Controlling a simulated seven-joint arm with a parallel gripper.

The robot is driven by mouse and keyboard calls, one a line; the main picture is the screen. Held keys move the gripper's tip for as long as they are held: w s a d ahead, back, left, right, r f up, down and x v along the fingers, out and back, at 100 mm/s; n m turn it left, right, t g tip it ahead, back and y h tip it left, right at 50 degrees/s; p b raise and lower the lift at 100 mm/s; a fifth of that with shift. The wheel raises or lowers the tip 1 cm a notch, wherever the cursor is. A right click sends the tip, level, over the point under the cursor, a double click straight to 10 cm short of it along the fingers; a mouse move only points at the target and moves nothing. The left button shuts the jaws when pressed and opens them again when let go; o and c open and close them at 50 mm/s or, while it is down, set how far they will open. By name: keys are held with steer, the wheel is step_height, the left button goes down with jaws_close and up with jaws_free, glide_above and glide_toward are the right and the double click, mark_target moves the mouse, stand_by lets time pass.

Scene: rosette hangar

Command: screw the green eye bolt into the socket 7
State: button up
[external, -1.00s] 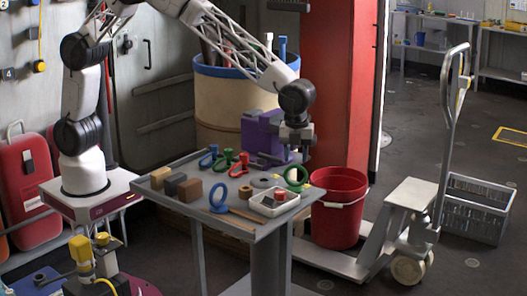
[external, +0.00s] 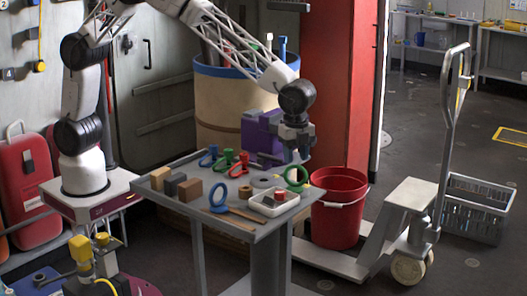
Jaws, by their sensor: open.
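A green eye bolt with a large ring (external: 297,176) stands at the right end of the grey table, by the white tray. A smaller green bolt (external: 226,159) is near the table's back edge among other bolts. I cannot tell for sure which one the task means. My gripper (external: 292,158) is open and points down just above the large green ring; from this view I cannot tell whether it touches it. No socket number is readable, so I cannot pick out socket 7.
The grey table (external: 165,205) also holds a blue ring bolt (external: 218,199), a red bolt (external: 240,165), several blocks and a white tray (external: 262,209). A purple block (external: 262,138) stands behind, close to my gripper. A red bucket (external: 339,215) is right of the table.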

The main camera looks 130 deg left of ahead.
mark_target(296, 167)
steer(key=n, duration=1.1)
stand_by(0.3)
steer(key=shift+f, duration=0.1)
steer(key=shift+f, duration=0.95)
steer(key=shift+f, duration=0.15)
steer(key=shift+f, duration=0.75)
jaws_close()
stand_by(0.3)
